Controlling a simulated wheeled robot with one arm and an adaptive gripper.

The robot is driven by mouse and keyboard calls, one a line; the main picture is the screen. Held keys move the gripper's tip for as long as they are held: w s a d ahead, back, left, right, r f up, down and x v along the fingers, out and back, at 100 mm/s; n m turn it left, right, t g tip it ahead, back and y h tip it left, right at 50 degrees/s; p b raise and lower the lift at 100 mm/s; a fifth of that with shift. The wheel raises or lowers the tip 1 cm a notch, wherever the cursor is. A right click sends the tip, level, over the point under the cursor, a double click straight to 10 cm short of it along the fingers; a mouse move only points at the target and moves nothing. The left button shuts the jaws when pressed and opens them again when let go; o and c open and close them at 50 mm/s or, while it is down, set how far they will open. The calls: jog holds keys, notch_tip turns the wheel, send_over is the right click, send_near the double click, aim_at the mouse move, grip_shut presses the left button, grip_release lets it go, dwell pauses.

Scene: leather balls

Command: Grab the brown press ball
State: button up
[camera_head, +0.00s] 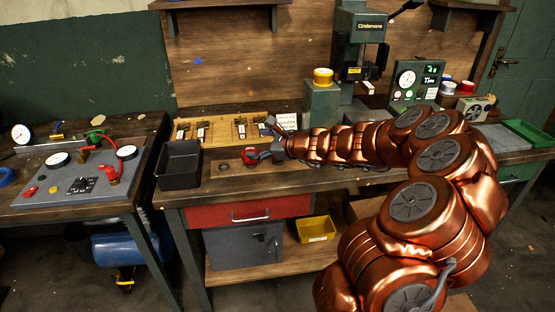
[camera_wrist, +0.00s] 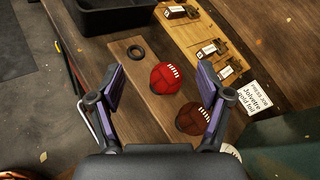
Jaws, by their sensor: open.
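The brown ball (camera_wrist: 190,121) lies on the wooden bench in the wrist view, in front of the inner side of my right finger, which covers part of its right edge. A red ball (camera_wrist: 165,78) with white lacing sits just beyond it, between my fingertips as seen from above. My gripper (camera_wrist: 160,84) is open and empty above the bench. In the head view, my gripper (camera_head: 269,150) is beside the red ball (camera_head: 249,156); I cannot make out the brown ball there.
A dark ring (camera_wrist: 136,52) lies left of the red ball. A black tray (camera_head: 180,163) stands at the bench's left end. A wooden rack (camera_head: 220,131) and a white card (camera_head: 286,121) are at the back.

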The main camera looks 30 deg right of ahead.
jog(key=d+f+m+h, duration=0.1)
jog(key=d+f+m, duration=0.1)
jog(key=d, duration=0.1)
jog(key=d+f+m+h, duration=0.1)
jog(key=d+f+m, duration=0.1)
jog(key=d, duration=0.2)
jog(key=s+d+f+m+h, duration=0.1)
jog(key=d+f, duration=0.2)
jog(key=d, duration=0.1)
jog(key=shift+f+m+b, duration=0.1)
jog(key=shift+m+b, duration=0.2)
jog(key=shift+m, duration=0.1)
jog(key=shift+w+d+f, duration=0.1)
jog(key=shift+w, duration=0.1)
jog(key=shift+w+f, duration=0.2)
jog(key=shift+w, duration=0.45)
jog(key=shift+a+p+x, duration=0.1)
jog(key=shift+p+x, duration=0.25)
jog(key=shift+x, duration=1.15)
jog(key=shift+a+p+x, duration=0.15)
jog(key=shift+p+x, duration=0.2)
jog(key=shift+x, duration=1.15)
jog(key=shift+s+f, duration=0.1)
jog(key=shift+f, duration=0.05)
jog(key=c, duration=1)
